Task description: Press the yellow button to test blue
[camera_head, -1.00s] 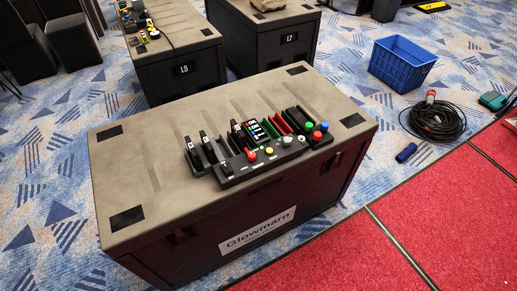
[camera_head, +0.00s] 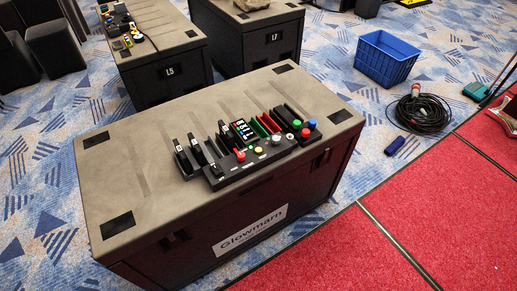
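The yellow button (camera_head: 258,150) sits on the sloped front of a black control panel (camera_head: 233,172), between a red button (camera_head: 240,156) and a pale round knob (camera_head: 275,140). A small screen with coloured rows (camera_head: 242,131) stands behind it. At the panel's right end is a block with a green button (camera_head: 297,124), a blue button (camera_head: 312,124) and a red one below them. Black upright modules stand along the panel's left and back. My gripper is in no view.
The panel stands on a large dark case (camera_head: 120,180) labelled Glowmarn. Cases L5 (camera_head: 168,73) and L7 (camera_head: 272,55) stand behind. A blue crate (camera_head: 388,58), a coiled cable (camera_head: 422,114) and a small blue object (camera_head: 395,146) lie on the floor at right.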

